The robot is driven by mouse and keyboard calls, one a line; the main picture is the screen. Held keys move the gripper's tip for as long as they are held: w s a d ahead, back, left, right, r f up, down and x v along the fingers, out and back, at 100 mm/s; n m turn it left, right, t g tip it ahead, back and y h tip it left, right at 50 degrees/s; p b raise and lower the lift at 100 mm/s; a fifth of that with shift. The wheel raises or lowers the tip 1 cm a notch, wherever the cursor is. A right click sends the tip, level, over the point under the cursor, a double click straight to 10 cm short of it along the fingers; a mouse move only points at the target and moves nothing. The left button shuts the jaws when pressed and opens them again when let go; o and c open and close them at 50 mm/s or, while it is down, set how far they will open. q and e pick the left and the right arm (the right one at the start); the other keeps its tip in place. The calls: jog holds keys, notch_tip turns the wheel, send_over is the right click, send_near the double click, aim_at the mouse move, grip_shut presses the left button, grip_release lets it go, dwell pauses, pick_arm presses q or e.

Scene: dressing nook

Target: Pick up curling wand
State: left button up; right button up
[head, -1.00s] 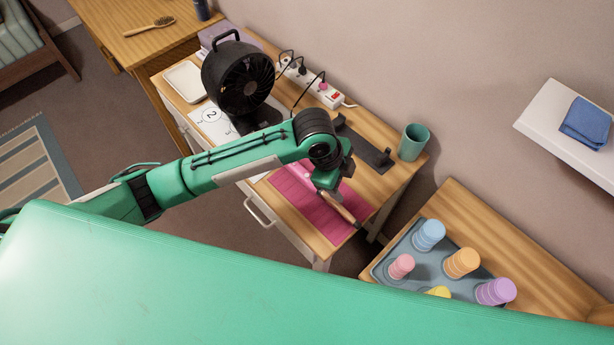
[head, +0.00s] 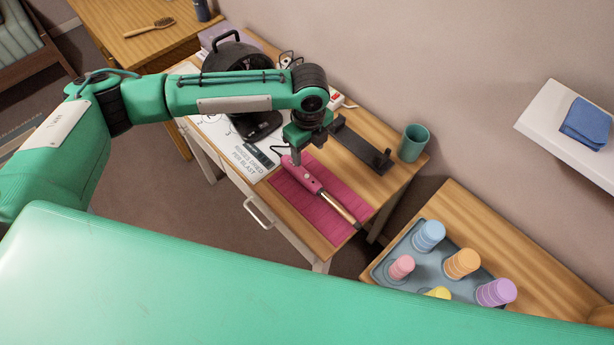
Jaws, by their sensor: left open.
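The curling wand (head: 309,181) has a pink handle and a gold barrel. It lies on a pink ribbed mat (head: 303,208) on the small wooden table, its barrel pointing to the lower right. My left gripper (head: 296,157) is open above the handle's rear end, its fingers pointing down. No contact with the wand shows, and the exact gap is hard to tell. The gripper covers a little of the area behind the handle. My right gripper is not in view.
A dark wand stand (head: 362,148) and a green cup (head: 413,143) are at the table's back right. A black fan (head: 226,55) stands behind my left arm, near a power strip (head: 337,97). A tray (head: 382,268) of coloured stacks is at lower right.

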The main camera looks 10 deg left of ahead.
pick_arm(q)
send_over(307, 176)
jog(key=f, duration=0.6)
jog(key=shift+w+d+f+p, duration=0.1)
jog(key=shift+w+p, duration=0.2)
jog(key=shift+p, duration=0.1)
jog(key=f, duration=0.1)
jog(key=f+p, duration=0.1)
jog(key=f, duration=0.2)
jog(key=shift+s+f+p, duration=0.1)
jog(key=shift+s+p, duration=0.2)
jog(key=shift+s, duration=0.05)
jog(key=shift+f, duration=0.6)
jog(key=shift+r, duration=0.1)
grip_shut()
